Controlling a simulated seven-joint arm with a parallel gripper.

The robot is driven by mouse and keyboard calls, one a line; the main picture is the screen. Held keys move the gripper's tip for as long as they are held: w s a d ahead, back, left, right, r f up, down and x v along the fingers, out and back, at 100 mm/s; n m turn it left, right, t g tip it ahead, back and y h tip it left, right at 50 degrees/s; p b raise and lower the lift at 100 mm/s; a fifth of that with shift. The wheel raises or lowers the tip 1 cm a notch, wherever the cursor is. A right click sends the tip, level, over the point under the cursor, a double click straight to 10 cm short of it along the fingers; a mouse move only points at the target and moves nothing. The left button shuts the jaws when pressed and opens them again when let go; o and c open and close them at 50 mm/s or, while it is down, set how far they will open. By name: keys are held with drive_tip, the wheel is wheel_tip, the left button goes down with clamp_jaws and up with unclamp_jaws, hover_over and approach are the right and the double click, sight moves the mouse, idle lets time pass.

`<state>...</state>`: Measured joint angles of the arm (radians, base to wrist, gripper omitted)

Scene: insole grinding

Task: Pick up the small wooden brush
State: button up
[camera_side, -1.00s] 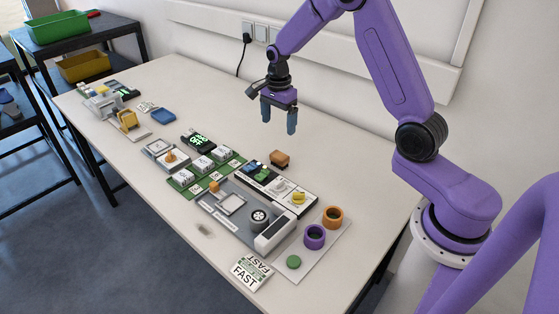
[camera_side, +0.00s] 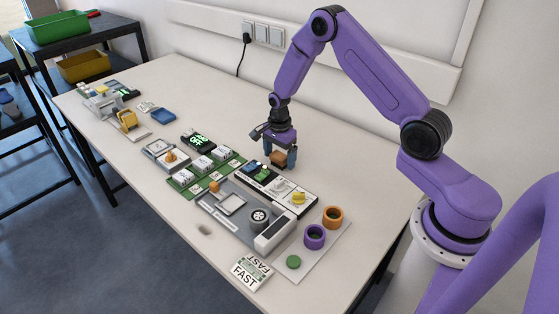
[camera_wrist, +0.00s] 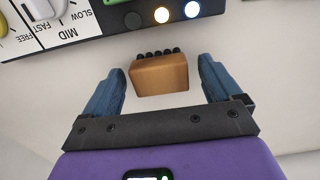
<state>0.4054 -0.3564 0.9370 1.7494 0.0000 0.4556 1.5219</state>
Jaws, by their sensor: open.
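The small wooden brush (camera_side: 278,159) is a brown block on the white table, just behind the control panel with the yellow knob. In the wrist view the brush (camera_wrist: 159,74) shows its wooden body, with a row of dark bristle tufts along its far edge. My gripper (camera_side: 280,160) is low over the table at the brush. Its two blue fingers stand open on either side of the brush, as the wrist view of the gripper (camera_wrist: 160,85) shows. There is a gap between each finger and the brush.
The control panel (camera_side: 290,193) with knobs and lights lies close in front of the brush; its edge (camera_wrist: 95,38) shows at the top of the wrist view. A grey machine plate (camera_side: 235,222) and orange and purple rings (camera_side: 332,217) lie nearer. The table behind is clear.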

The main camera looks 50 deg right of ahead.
drive_tip(key=shift+f, duration=0.3)
drive_tip(key=shift+c, duration=0.3)
drive_tip(key=c, duration=1)
drive_tip(key=shift+r, duration=0.5)
wheel_tip(320, 180, up, 2)
drive_tip(key=shift+r, duration=0.1)
drive_tip(key=s+a+r, duration=0.2)
drive_tip(key=s+r, duration=0.7)
drive_tip(key=s, duration=0.5)
drive_tip(key=shift+r, duration=0.4)
